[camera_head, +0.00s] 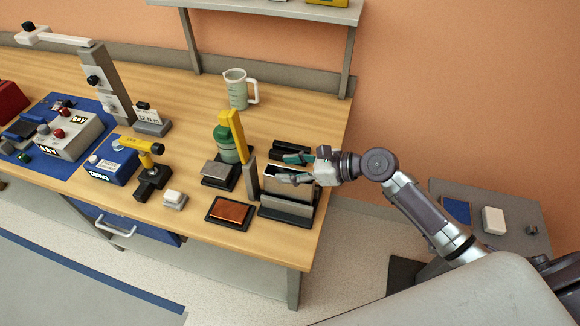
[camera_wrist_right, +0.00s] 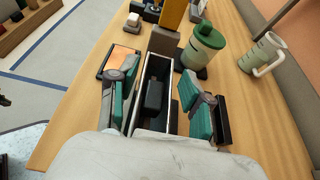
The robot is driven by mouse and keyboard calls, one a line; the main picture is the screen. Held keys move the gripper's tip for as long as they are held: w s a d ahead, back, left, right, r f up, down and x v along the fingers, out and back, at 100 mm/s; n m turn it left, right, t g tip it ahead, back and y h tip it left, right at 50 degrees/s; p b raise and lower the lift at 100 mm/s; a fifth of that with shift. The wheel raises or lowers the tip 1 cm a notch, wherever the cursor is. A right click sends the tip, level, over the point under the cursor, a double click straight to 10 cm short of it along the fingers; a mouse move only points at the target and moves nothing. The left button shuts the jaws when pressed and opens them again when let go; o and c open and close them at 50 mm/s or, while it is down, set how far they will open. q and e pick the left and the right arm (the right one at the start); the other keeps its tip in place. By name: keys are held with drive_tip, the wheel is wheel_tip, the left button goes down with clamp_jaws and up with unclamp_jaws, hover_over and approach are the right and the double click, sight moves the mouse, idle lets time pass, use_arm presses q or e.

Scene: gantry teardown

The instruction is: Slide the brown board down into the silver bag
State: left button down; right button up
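A flat brown board (camera_head: 231,212) lies in a shallow dark tray near the bench's front right; it also shows in the wrist view (camera_wrist_right: 122,62). To its right, what looks like the silver bag (camera_head: 276,186) stands upright in a dark stand, its mouth open at the top. In the wrist view a dark block is visible inside the bag's opening (camera_wrist_right: 146,72). My right gripper (camera_head: 298,167) is at the bag's top, its teal fingers apart, one on each side of the bag. I cannot tell whether they touch it. My left gripper is not in view.
A green-lidded bottle (camera_head: 224,140) and a yellow upright post (camera_head: 237,135) stand behind the tray. A measuring jug (camera_head: 237,90) is further back. A yellow-topped tool (camera_head: 148,165) and a white block (camera_head: 174,198) stand left. The bench's right edge is close to the bag.

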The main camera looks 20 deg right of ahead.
drive_tip(key=s+d+r+p, duration=0.6)
drive_tip(key=d+r, duration=0.2)
drive_tip(key=d, duration=0.1)
drive_tip(key=shift+s+r, duration=0.15)
drive_tip(key=shift+r, duration=0.15)
idle(0.6)
drive_tip(key=shift+d+f, duration=0.1)
